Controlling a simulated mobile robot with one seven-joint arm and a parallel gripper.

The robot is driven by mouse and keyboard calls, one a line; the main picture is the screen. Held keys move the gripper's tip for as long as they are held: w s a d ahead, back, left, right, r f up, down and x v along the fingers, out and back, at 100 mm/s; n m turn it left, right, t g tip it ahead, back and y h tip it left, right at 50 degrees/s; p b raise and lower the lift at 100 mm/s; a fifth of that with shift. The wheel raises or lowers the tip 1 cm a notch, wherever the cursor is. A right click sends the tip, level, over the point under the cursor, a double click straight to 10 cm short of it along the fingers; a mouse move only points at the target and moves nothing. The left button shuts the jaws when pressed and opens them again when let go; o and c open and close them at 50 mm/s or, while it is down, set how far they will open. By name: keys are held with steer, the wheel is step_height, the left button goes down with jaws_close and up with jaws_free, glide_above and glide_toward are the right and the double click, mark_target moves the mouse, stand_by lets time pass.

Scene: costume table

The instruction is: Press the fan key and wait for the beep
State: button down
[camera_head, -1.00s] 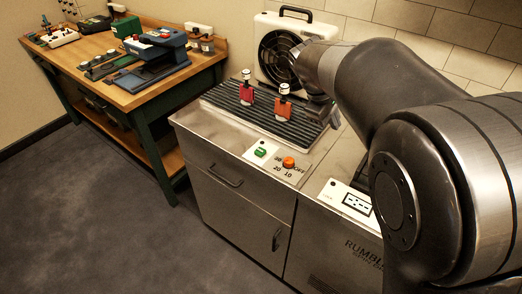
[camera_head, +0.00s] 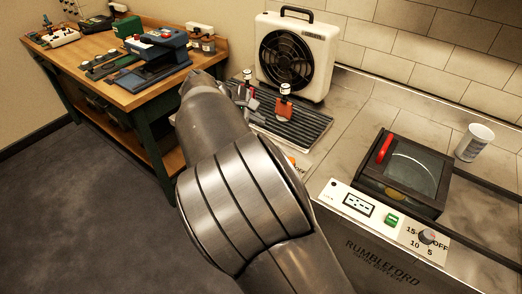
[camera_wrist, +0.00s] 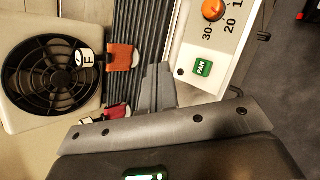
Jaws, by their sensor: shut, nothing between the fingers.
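The green fan key (camera_wrist: 203,68), marked FAN, sits on a pale control panel (camera_wrist: 186,51) in the wrist view. An orange dial (camera_wrist: 213,10) with numbers is on the same panel. My gripper (camera_wrist: 157,70) is shut and empty, its fingertips just left of the fan key in that picture. I cannot tell its height above the surface. In the head view my gripper (camera_head: 251,102) is over the left of the ribbed black mat, and my arm hides the fan key. Part of the orange dial (camera_head: 292,161) shows beside my arm.
Two bottles, one orange-labelled (camera_head: 284,103) and one red-labelled (camera_wrist: 117,111), stand on the mat (camera_head: 307,124) close to my gripper. A white fan unit (camera_head: 325,55) stands behind. At right are a dark-framed lidded box (camera_head: 410,160), another green key (camera_head: 392,219) and a white cup (camera_head: 474,142).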

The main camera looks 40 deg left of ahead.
steer(key=shift+f, duration=0.1)
steer(key=shift+f, duration=4.35)
steer(key=shift+f, duration=0.15)
steer(key=shift+f, duration=0.25)
steer(key=shift+f, duration=0.45)
steer(key=shift+r, duration=0.9)
steer(key=shift+r, duration=2.5)
